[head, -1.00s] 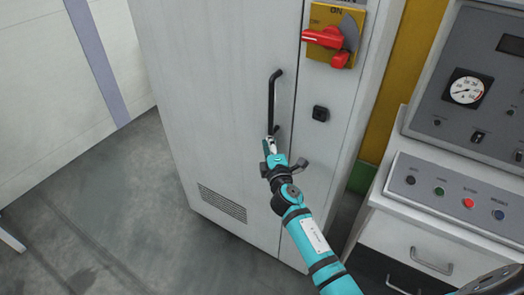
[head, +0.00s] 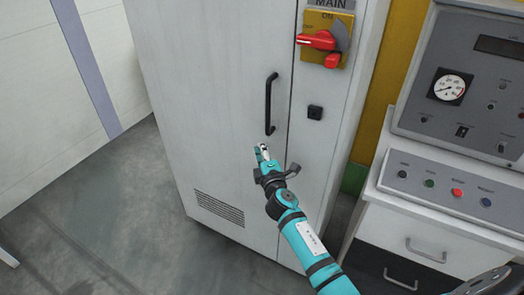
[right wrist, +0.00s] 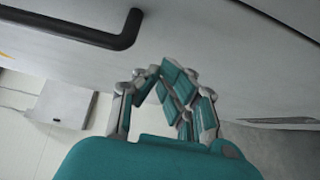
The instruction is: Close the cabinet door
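The grey cabinet door (head: 205,110) has a black bar handle (head: 270,104) near its right edge. A thin dark seam runs between the door and the cabinet frame, with no wide gap visible; I cannot tell whether it is fully flush. My right gripper (head: 262,150) is just below the handle's lower end, in front of the door and apart from the handle. In the right wrist view the handle (right wrist: 75,33) lies at upper left, outside the fingers (right wrist: 158,75). The fingers lean together and hold nothing; their tip gap is unclear. My left gripper is out of view.
A control desk (head: 445,190) with gauge and buttons stands at right. The floor (head: 100,215) left of the cabinet is clear.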

